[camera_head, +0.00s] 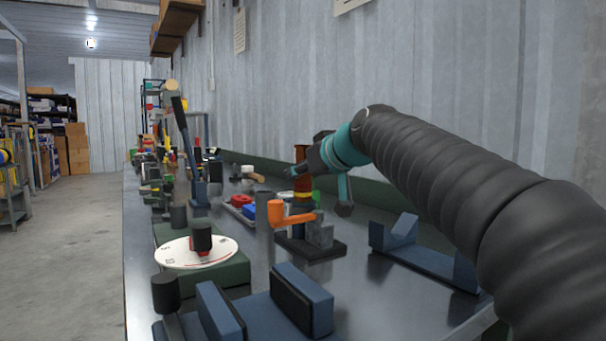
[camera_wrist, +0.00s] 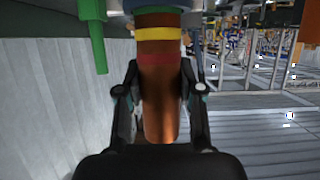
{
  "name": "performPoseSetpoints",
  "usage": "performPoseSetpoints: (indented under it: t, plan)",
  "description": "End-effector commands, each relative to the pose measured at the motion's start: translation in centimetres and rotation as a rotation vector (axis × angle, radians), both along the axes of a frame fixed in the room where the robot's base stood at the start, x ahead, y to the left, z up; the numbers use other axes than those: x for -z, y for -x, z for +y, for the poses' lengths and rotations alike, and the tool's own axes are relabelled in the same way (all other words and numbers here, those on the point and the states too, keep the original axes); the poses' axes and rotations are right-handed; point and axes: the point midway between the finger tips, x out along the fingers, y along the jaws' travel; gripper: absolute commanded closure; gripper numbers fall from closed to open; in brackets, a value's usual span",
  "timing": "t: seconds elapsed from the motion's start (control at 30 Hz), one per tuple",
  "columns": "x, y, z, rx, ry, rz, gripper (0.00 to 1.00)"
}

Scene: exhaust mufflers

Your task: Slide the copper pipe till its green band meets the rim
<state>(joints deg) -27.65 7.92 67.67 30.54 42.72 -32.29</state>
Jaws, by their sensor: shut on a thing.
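The copper pipe (camera_wrist: 160,112) stands upright in the head view (camera_head: 302,183). The wrist view shows red (camera_wrist: 160,58), yellow (camera_wrist: 158,33) and green bands along it. The green band (camera_wrist: 158,11) is at the top edge of the wrist view, close to the holder; the rim is mostly cut off there, and I cannot tell whether they touch. My gripper (camera_wrist: 160,95) is shut on the pipe, one finger on each side, around the plain copper beyond the red band. In the head view my gripper (camera_head: 300,170) reaches the pipe from the right.
A blue cradle (camera_head: 425,259) lies to the right, a white dial (camera_head: 196,252) to the left, blue blocks in front. A green rod (camera_wrist: 92,35) hangs beside the pipe in the wrist view.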

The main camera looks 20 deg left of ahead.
Motion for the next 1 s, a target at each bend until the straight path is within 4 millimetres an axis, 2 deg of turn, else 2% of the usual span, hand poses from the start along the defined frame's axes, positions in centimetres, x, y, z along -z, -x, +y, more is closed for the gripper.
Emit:
performPoseSetpoints:
  t: [0.1,0.13,0.23,0.67,1.0]
  plan:
    - [-0.3,0.0,0.0,0.001,-0.004,-0.005,1.0]
    - [-0.3,0.0,0.0,0.001,-0.004,-0.005,0.58]
    - [-0.2,0.0,0.0,0.001,-0.003,-0.004,0.34]
    - [-0.4,0.4,-0.6,0.001,-0.001,-0.002,0.34]
    - [-2.8,4.1,-4.9,0.003,-0.002,-0.003,0.34]
